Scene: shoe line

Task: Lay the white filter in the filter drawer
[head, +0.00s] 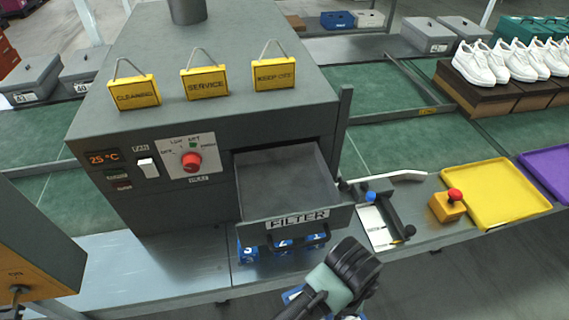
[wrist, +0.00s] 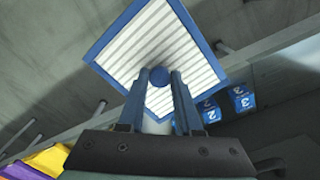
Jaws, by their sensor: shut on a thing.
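The white filter (wrist: 150,42) is a pleated white square in a blue frame with a round blue knob. My gripper (wrist: 160,80) is shut on this knob, and the filter shows tilted in the wrist view. In the head view my gripper's fingers are hidden behind my wrist, in front of the drawer at the bottom. Only slivers of the filter's blue and white edge (head: 291,293) show there. The filter drawer (head: 300,219) is pulled out of the grey machine, with a FILTER label and a handle on its front. Its visible inside is bare.
Blue numbered boxes (head: 247,250) stand on the bench below the drawer; they also show in the wrist view (wrist: 241,99). Right of the drawer are a blue-knobbed lever fixture (head: 378,222), a red button (head: 454,195) and a yellow tray (head: 484,193). Yellow signs (head: 205,83) stand on the machine.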

